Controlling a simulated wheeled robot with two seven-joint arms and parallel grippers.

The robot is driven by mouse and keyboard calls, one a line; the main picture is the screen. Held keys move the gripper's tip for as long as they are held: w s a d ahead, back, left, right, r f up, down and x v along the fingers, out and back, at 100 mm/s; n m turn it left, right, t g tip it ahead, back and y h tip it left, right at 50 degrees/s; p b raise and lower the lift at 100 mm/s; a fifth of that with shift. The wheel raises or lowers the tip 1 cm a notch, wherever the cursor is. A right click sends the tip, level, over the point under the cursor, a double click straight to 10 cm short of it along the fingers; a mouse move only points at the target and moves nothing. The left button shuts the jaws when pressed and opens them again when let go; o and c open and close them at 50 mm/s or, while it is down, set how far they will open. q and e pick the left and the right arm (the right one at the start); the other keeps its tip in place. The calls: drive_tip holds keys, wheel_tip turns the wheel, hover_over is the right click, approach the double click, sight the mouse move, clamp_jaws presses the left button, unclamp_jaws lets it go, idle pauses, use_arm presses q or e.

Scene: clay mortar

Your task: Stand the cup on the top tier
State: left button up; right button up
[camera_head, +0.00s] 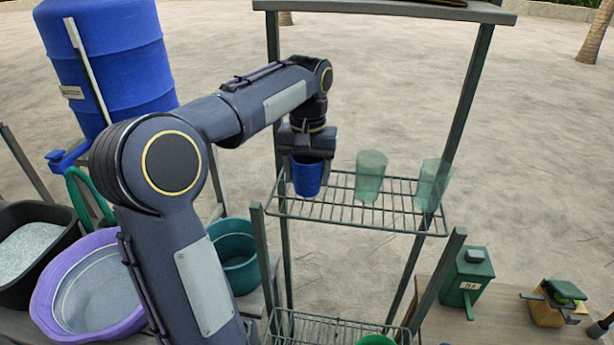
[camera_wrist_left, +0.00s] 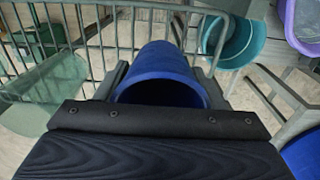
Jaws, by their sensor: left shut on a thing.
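A blue cup (camera_head: 307,178) is upright in my left gripper (camera_head: 309,158), at the left end of the upper wire tier (camera_head: 345,211) of the rack. The cup (camera_wrist_left: 165,72) also fills the middle of the left wrist view, between the two fingers of my left gripper (camera_wrist_left: 163,95). I cannot tell whether its base touches the wires. Two translucent green glasses stand on the same tier, one in the middle (camera_head: 370,178) and one at the right (camera_head: 432,186). My right gripper is not in view.
A lower wire tier (camera_head: 300,325) holds a green cup (camera_head: 376,340). A blue barrel (camera_head: 108,55), a purple basin (camera_head: 85,285), a black tub (camera_head: 30,250) and a teal bucket (camera_head: 237,262) stand at left. A green box (camera_head: 468,280) stands on the bench at right.

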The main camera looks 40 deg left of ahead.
use_arm(q)
wheel_tip(320, 180, down, 2)
drive_tip(key=shift+f, duration=0.1)
drive_tip(key=shift+f, duration=0.1)
drive_tip(key=o, duration=1)
wheel_tip(320, 180, up, 8)
drive_tip(key=shift+f, duration=0.1)
idle(0.4)
